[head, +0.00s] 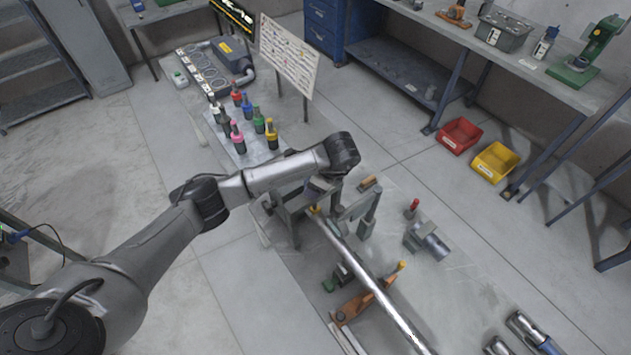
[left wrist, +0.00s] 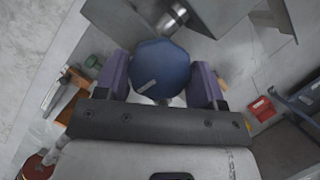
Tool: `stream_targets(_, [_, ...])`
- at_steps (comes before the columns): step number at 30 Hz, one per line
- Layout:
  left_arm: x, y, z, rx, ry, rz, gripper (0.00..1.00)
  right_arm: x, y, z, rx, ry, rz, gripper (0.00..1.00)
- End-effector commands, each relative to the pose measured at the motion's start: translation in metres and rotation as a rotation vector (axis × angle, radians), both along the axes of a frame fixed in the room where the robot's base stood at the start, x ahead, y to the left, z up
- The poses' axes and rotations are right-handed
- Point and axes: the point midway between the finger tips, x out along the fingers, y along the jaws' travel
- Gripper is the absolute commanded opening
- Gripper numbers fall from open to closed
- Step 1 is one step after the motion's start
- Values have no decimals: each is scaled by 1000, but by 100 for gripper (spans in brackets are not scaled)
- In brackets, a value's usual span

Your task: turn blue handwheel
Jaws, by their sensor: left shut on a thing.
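The blue handwheel (left wrist: 160,70) is a round, dished blue disc with a small light label. In the left wrist view it sits between the two purple fingers of my left gripper (left wrist: 160,80), which is shut on its rim from both sides. In the head view my left gripper (head: 322,184) points down over the grey metal stand at the upper end of a long steel shaft (head: 362,265). There my wrist hides most of the handwheel. My right gripper is not in view.
An orange clamp-like part (head: 358,306) and a grey motor-like unit (head: 428,240) lie near the shaft. Several coloured bottles (head: 258,122) stand behind my arm. A red bin (head: 459,136) and a yellow bin (head: 495,162) are on the floor at right. Floor at left is clear.

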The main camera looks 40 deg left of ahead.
Motion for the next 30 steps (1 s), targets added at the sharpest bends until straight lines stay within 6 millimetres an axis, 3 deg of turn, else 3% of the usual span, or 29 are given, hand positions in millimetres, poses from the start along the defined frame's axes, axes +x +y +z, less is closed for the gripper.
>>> stream_targets(2, [0,0,-1,-1,0,-1,39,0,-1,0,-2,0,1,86])
stream_targets(3, [0,0,-1,-1,0,-1,65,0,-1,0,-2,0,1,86])
stream_targets(10, [0,0,-1,0,0,-1,87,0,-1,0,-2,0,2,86])
stream_targets(20, [1,-1,5,-1,-1,-3,88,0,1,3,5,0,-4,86])
stream_targets(30, [10,-21,62,3,-4,-3,88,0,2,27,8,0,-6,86])
